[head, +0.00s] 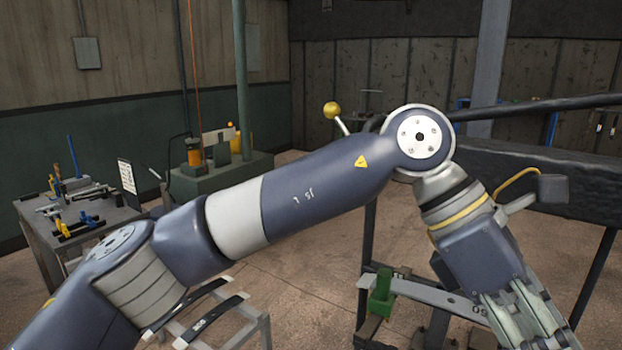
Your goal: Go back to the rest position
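My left arm comes in from the lower left and crosses the middle of the view, bending down at a joint on the right. My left gripper (527,318) hangs at the lower right and points down. Its fingertips run out of the bottom of the picture, so whether it is open or shut, or holds anything, is hidden. My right gripper is out of view.
A workbench (45,238) with several tools stands at the left. A green machine block (220,180) stands behind my arm. A dark padded rack (560,185) fills the right, close to my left gripper. A low metal frame (250,322) stands below my arm. Brown floor shows between them.

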